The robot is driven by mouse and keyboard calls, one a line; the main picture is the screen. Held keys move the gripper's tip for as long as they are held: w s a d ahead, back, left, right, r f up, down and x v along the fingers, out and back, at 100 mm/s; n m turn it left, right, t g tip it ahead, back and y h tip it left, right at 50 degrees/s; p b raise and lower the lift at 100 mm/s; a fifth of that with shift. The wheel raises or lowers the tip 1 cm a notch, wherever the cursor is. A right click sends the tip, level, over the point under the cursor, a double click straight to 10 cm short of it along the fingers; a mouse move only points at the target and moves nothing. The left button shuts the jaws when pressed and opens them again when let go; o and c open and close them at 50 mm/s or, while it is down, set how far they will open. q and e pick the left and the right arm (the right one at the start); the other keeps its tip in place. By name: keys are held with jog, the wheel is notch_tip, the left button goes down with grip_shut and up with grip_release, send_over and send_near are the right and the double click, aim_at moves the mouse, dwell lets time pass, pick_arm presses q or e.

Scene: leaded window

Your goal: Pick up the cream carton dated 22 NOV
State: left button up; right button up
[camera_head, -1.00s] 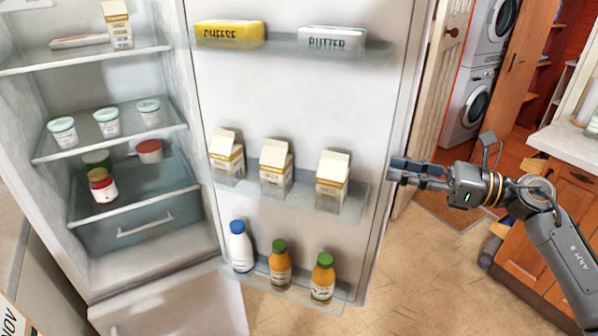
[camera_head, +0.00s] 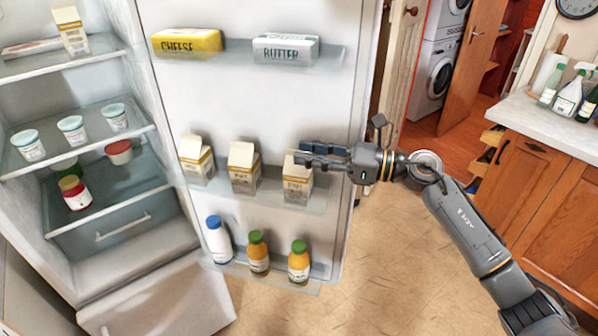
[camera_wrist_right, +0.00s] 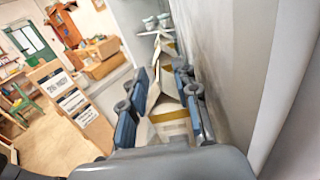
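Three cream cartons stand upright on the middle door shelf of the fridge: a left carton (camera_head: 196,160), a middle carton (camera_head: 243,168) and a right carton (camera_head: 297,186). Each is white with a gold-tan band. Their dates are too small and blurred to read. My right gripper (camera_head: 305,155) reaches in from the right at the right carton's upper part, partly hiding it. In the right wrist view my gripper (camera_wrist_right: 163,85) is open, its fingers on either side of a white carton with a yellow band (camera_wrist_right: 172,116). My left gripper is not in view.
Cheese (camera_head: 187,42) and butter (camera_head: 285,49) lie on the door shelf above. A white bottle (camera_head: 218,240) and two orange bottles (camera_head: 258,254) stand on the shelf below. Another carton (camera_head: 72,31) stands inside the fridge, top left.

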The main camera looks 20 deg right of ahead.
jog(key=shift+r+p+x, duration=0.25)
jog(key=shift+p+x, duration=0.1)
jog(key=shift+x, duration=0.85)
jog(key=shift+a+f, duration=0.2)
jog(key=shift+d, duration=0.1)
grip_shut()
jog(key=shift+r, duration=0.1)
